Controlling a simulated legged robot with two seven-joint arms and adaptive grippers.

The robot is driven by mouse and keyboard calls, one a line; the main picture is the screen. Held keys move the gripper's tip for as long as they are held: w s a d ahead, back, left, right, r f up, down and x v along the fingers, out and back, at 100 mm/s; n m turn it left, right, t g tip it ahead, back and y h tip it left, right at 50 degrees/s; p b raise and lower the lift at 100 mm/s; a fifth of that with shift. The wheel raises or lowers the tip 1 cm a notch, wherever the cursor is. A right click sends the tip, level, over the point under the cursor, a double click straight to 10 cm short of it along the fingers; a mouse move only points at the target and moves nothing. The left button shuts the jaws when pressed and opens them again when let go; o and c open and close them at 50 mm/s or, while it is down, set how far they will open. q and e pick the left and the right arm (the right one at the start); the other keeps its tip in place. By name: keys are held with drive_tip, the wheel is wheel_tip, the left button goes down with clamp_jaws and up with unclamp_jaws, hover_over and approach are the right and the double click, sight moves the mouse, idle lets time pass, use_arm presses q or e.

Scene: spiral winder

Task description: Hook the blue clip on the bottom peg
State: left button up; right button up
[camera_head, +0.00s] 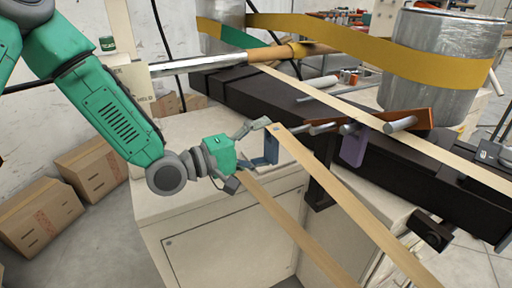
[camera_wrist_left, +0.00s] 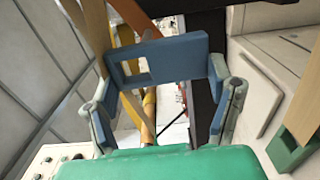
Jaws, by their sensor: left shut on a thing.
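The blue clip (camera_head: 271,148) is between the fingers of my left gripper (camera_head: 252,150), which is shut on it, above the pale cabinet. In the left wrist view the blue clip (camera_wrist_left: 170,58) is a flat plate with a rectangular window, spanning the two fingers. Grey pegs (camera_head: 400,123) stick out from an orange-brown bracket (camera_head: 415,117) to the right. The clip is left of the pegs and looks apart from them. A purple clip (camera_head: 353,148) hangs at a middle peg. Which peg is the bottom one is hard to tell. My right gripper is not in view.
Pale straps (camera_head: 345,195) run from near the blue clip to lower right. A black beam (camera_head: 290,105) lies behind the pegs. A silver drum (camera_head: 435,60) with a yellow band stands at upper right. Cardboard boxes (camera_head: 38,215) sit on the floor at left.

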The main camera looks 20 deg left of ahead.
use_arm(q)
drive_tip(key=f+b+x, duration=0.1)
drive_tip(key=b+x, duration=0.2)
drive_tip(key=x, duration=0.5)
idle(0.7)
drive_tip(key=shift+f, duration=0.1)
idle(0.5)
drive_tip(key=o, duration=1.4)
drive_tip(key=shift+o, duration=0.2)
